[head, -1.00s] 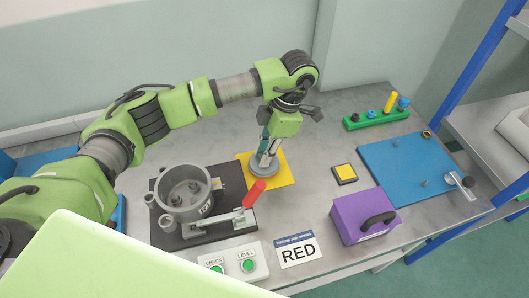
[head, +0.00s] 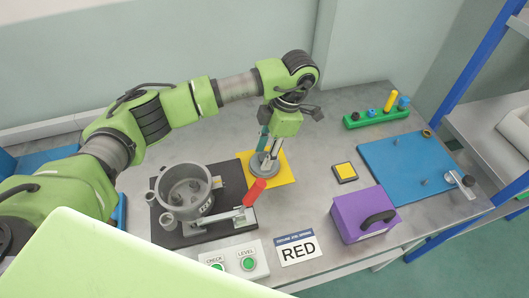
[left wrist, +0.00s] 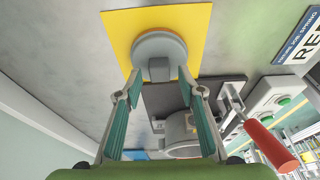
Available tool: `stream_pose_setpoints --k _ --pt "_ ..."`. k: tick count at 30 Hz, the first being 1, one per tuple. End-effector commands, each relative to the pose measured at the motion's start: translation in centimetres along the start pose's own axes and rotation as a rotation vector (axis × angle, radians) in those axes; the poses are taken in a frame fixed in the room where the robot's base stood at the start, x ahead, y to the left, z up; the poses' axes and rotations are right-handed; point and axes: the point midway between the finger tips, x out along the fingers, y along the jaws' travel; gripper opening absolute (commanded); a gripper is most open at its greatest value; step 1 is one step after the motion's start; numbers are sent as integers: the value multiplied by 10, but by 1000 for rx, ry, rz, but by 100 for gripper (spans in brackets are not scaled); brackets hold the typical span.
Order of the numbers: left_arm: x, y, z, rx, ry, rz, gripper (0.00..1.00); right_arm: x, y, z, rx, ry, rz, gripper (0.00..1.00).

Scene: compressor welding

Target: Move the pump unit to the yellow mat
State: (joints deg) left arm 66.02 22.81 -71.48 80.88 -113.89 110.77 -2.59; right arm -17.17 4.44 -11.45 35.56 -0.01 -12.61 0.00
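My right gripper is not in view.
A grey pot (head: 184,190) stands in a black fixture with a red-handled lever (head: 254,192), close to the mat. Table around the yellow-topped block (head: 345,172) is clear.

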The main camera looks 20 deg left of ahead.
Motion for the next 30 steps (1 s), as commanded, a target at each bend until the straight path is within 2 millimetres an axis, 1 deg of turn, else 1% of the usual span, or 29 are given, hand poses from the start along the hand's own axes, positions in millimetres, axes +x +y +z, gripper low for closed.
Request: stream_pose_setpoints --k 1,5,6,9,15,18,21,30 --pt "-7 1 2 1 -6 5 36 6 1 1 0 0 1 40" --pt "-34 1 3 0 -7 6 36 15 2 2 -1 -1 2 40" --pt "-44 1 3 0 -8 7 36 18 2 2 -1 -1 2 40" --pt "-66 2 1 -1 -5 8 36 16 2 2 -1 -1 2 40" --pt "-98 1 1 -2 -4 5 36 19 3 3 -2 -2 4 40" --pt "-108 0 1 -1 -4 4 36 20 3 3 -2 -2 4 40" --pt "-113 0 1 0 -3 3 36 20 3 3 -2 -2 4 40" --pt "-115 0 1 0 -3 1 36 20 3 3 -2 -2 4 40"
